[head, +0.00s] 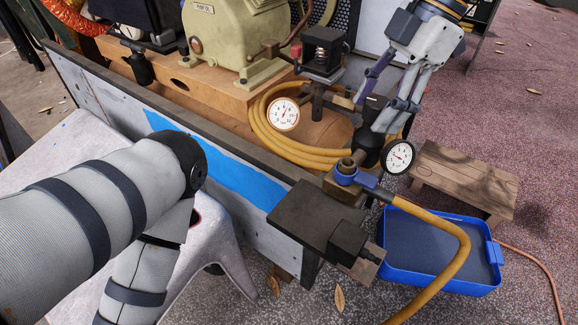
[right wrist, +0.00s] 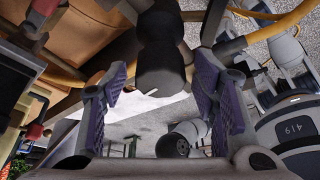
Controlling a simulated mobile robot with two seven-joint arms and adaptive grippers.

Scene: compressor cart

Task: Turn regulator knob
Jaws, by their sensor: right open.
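The black regulator knob (head: 371,122) stands in the pipework beside a white round gauge (head: 399,157), partly hidden by my fingers in the head view. My right gripper (head: 373,103) comes down from the top right, open, with its purple-padded fingers around the knob. In the right wrist view the knob (right wrist: 160,66) lies between the spread fingers of my right gripper (right wrist: 160,82), with a gap visible on each side. A small white mark shows on the knob's end. My left arm crosses the left of the head view; its gripper is out of view.
Another gauge (head: 283,114) and a coiled yellow hose (head: 264,108) sit left of the knob. A black plate (head: 308,215) and a hanging hose (head: 456,262) are in front. A blue tray (head: 424,282) and a wooden stool (head: 462,175) stand at right. A white stool (head: 222,238) stands at left.

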